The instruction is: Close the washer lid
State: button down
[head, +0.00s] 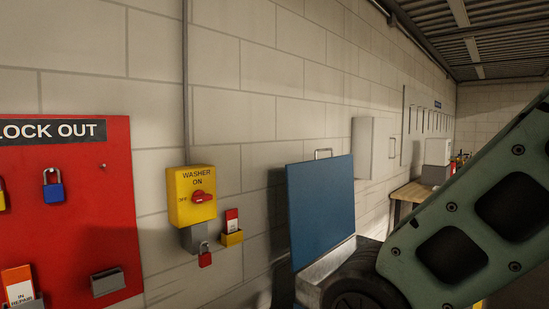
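The washer lid (320,206) is a flat blue panel standing upright, raised, with a metal handle (323,153) on its top edge. Below it shows part of the washer's grey metal body (325,267). The rest of the washer is hidden behind my arm and the lower picture edge. My green arm link crosses the right side, in front of the washer's right end. My gripper is not in view.
A yellow washer switch box (192,197) with a red knob is on the wall left of the lid, a red padlock (205,255) below it. A red lockout board (75,185) is at far left. A wooden bench (415,192) stands at the back right.

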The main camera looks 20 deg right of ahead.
aim_at(320, 196)
jog(key=i+l+u, duration=0.1)
jog(key=l+u, duration=0.15)
jog(key=i+l+u, duration=0.1)
jog(key=l+u, duration=0.45)
jog(key=l, duration=0.15)
jog(key=i, duration=0.05)
